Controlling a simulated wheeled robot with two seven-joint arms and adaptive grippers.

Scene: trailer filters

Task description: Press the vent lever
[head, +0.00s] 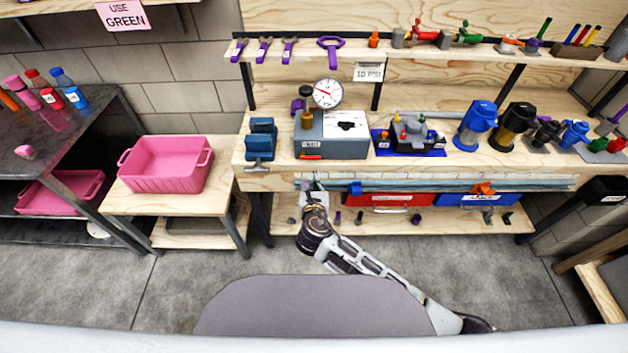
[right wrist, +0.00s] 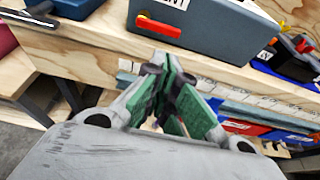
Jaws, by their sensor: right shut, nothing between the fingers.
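The vent lever (head: 311,157) is a small orange-red handle low on the front of a blue-grey box (head: 345,149) with a dial gauge above it. In the right wrist view the lever (right wrist: 158,26) lies nearly level across the upper middle, on the box's front face (right wrist: 215,30). My right gripper (head: 311,188) is just below the bench's front edge, under the lever. In the right wrist view my right gripper (right wrist: 165,78) has its green-padded fingers together at the tips, empty, pointing toward the lever with a gap between. My left gripper is not in view.
The wooden bench edge (right wrist: 85,50) runs between my fingers and the box. A blue vise (head: 261,140) stands left of the box, and a blue tray (head: 400,150) with small parts stands right. Red and blue bins (head: 385,199) sit under the bench.

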